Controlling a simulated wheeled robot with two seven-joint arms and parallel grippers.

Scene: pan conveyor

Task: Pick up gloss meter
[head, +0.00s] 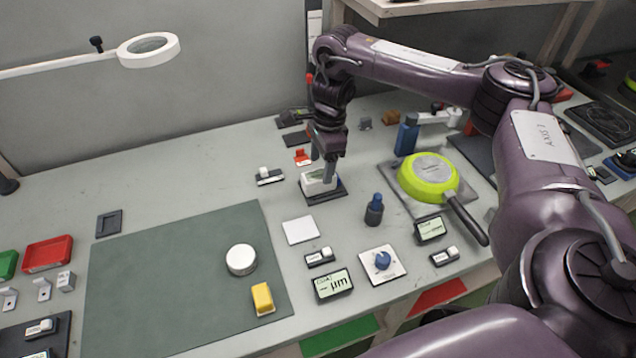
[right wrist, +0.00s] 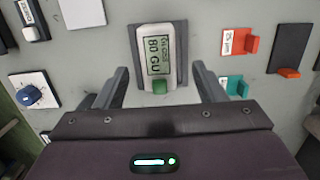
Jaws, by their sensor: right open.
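The gloss meter is a small white device with a green display reading GU and a green button. In the right wrist view the gloss meter (right wrist: 157,58) lies on a dark grey pad (right wrist: 181,40), ahead of and between my fingers. In the head view the gloss meter (head: 318,181) sits on its pad (head: 325,197) near the middle of the bench, partly covered by my gripper. My right gripper (head: 328,168) points down at it from above. In the right wrist view the right gripper (right wrist: 158,85) is open, with one finger on each side of the meter. My left gripper is not in view.
A lime green pan (head: 427,178) lies right of the meter, its dark handle toward the front. A green mat (head: 180,290) with a white puck (head: 240,260) and a yellow block (head: 263,298) lies front left.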

